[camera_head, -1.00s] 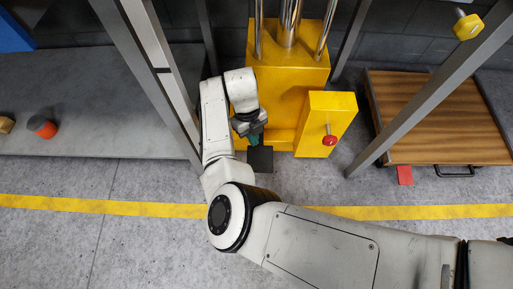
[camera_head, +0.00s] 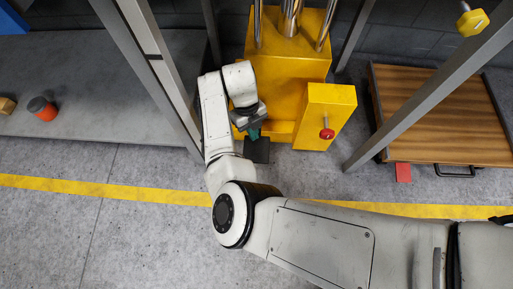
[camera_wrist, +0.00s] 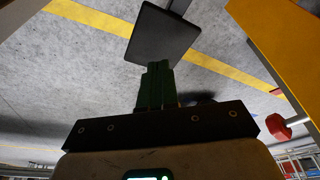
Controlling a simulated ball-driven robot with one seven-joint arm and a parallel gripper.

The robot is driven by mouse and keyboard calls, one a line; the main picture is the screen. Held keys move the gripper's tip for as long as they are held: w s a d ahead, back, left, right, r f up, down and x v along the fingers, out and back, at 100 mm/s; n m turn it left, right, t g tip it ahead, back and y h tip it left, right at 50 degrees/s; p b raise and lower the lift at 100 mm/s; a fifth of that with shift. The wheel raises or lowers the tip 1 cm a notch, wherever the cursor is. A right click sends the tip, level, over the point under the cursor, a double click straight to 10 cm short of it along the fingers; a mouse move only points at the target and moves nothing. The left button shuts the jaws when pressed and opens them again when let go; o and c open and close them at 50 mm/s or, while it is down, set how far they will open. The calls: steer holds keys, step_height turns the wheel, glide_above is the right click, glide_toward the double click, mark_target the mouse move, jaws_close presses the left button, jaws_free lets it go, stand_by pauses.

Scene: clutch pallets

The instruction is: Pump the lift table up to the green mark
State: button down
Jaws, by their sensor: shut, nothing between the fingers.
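The lift table's yellow base (camera_head: 288,65) stands at the upper middle of the head view, with chrome columns rising out of the frame. A black foot pedal (camera_head: 257,151) sticks out low at its front; it also shows in the wrist view (camera_wrist: 160,38). My gripper (camera_head: 254,134) is shut and empty, its green fingers (camera_wrist: 155,85) close to the pedal. I cannot tell whether they touch it. A yellow box (camera_head: 327,105) with a red knob (camera_head: 326,133) stands right of the pedal; the knob also shows in the wrist view (camera_wrist: 275,131). The green mark and tabletop are not in view.
Grey posts stand left (camera_head: 150,65) and right (camera_head: 420,90) of the base. A wooden pallet (camera_head: 425,100) lies at the right with a red tag (camera_head: 403,172). An orange-red cylinder (camera_head: 45,112) sits on a grey platform (camera_head: 100,100) at the left. Floor in front is clear.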

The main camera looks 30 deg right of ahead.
mark_target(250, 139)
steer(key=shift+b+x, duration=1.7)
steer(key=shift+x, duration=1.1)
steer(key=shift+w+b+x, duration=0.25)
steer(key=shift+b+x, duration=0.4)
steer(key=shift+x, duration=0.3)
steer(key=shift+w+b+x, duration=0.2)
steer(key=shift+b+x, duration=0.4)
steer(key=shift+x, duration=0.3)
steer(key=shift+w+b+x, duration=0.25)
steer(key=shift+b+x, duration=0.4)
steer(key=shift+x, duration=0.3)
steer(key=shift+f, duration=0.15)
steer(key=w, duration=0.1)
steer(key=w+r, duration=0.1)
steer(key=w, duration=0.1)
steer(key=shift+b, duration=0.3)
steer(key=shift+r, duration=0.1)
